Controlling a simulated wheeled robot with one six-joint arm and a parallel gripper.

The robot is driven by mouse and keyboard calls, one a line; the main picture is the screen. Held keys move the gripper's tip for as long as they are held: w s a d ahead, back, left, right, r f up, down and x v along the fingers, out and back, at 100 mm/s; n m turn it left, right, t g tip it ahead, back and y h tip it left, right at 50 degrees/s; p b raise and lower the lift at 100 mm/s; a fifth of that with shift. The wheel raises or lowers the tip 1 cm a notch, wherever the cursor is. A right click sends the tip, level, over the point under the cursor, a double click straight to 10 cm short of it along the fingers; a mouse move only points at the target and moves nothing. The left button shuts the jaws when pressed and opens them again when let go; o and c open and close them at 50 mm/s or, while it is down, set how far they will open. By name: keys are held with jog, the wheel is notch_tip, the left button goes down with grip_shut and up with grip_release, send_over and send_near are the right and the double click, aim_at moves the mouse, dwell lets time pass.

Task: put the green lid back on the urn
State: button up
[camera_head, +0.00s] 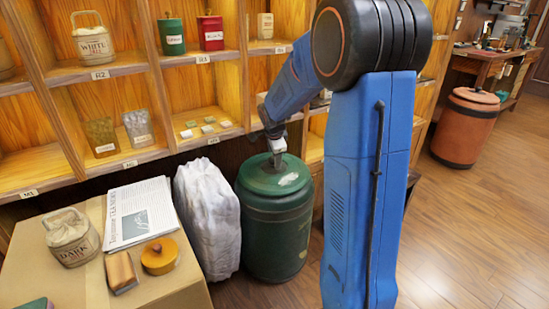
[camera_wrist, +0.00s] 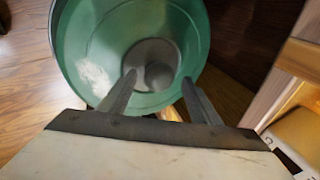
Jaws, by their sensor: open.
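The dark green urn (camera_head: 275,238) stands on the floor beside the shelves. The green lid (camera_head: 262,182), with a pale worn patch, lies on top of the urn and looks level. It fills much of the wrist view (camera_wrist: 112,50), with a grey round knob at its centre. My gripper (camera_head: 277,160) points down at the lid's middle. In the wrist view my gripper (camera_wrist: 158,79) is open, its two fingertips on either side of the knob (camera_wrist: 158,75). I cannot tell whether the fingers touch the knob.
A pale wrapped bundle (camera_head: 207,215) stands close to the urn's left. Shelves (camera_head: 110,70) rise behind.

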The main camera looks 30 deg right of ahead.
jog(key=v, duration=1.1)
jog(key=s+a+r+n, duration=0.2)
jog(key=s+a+n, duration=0.3)
jog(key=s, duration=0.3)
jog(key=s+a+r+n, duration=0.2)
jog(key=s+a+n, duration=0.2)
jog(key=s, duration=0.5)
jog(key=s+a+f+n+y, duration=0.1)
jog(key=s+a+f+n, duration=0.1)
jog(key=s+n, duration=0.3)
jog(key=s+a+f+n+y, duration=0.1)
jog(key=s+a+f+n, duration=0.2)
jog(key=s, duration=1)
jog(key=a+n, duration=0.2)
jog(key=n, duration=0.1)
jog(key=shift+s, duration=0.3)
jog(key=shift+a, duration=0.15)
